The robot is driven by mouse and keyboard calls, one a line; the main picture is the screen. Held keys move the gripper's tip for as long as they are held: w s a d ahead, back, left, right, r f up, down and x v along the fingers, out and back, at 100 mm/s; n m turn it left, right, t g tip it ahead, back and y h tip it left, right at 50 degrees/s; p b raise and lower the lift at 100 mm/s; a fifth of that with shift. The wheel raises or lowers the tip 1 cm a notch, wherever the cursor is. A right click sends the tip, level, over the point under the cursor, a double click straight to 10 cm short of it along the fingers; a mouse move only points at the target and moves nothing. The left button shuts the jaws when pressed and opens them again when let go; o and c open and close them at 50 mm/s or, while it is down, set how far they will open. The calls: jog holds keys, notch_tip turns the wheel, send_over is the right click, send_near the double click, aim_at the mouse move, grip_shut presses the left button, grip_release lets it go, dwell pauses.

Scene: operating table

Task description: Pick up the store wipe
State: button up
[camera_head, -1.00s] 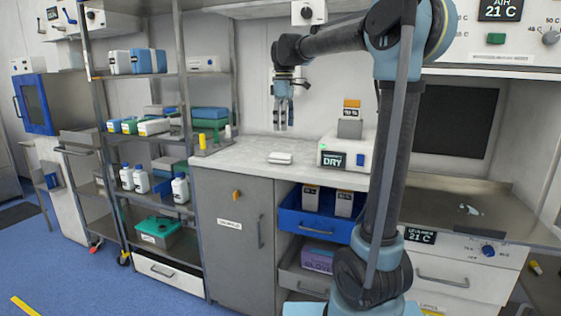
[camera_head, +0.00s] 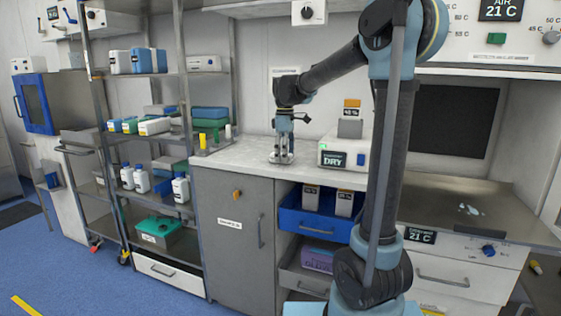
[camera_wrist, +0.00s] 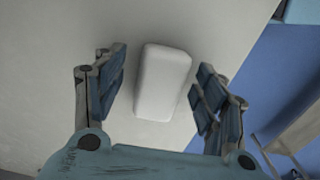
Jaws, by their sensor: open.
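The wipe is a white, rounded block (camera_wrist: 162,82) lying on the pale countertop. In the wrist view it sits between the two open fingers of my gripper (camera_wrist: 160,92), with a visible gap on each side. In the head view my gripper (camera_head: 282,152) points straight down at the counter, and the wipe (camera_head: 281,159) shows only in part beneath and around the fingertips. I cannot tell how far the fingertips are above the counter.
The countertop (camera_head: 240,160) is clear around the wipe. A white box with a "DRY" display (camera_head: 338,152) stands to the right. A blue open drawer (camera_head: 318,225) juts out below.

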jog(key=shift+f, duration=0.35)
jog(key=c, duration=1)
jog(key=shift+o, duration=0.2)
jog(key=shift+r, duration=0.1)
jog(key=shift+r, duration=0.3)
jog(key=r, duration=0.2)
jog(key=s, duration=0.1)
jog(key=shift+d+r, duration=0.3)
jog(key=shift+r, duration=0.1)
jog(key=s+d, duration=1)
jog(key=s, duration=0.3)
jog(key=shift+s, duration=0.35)
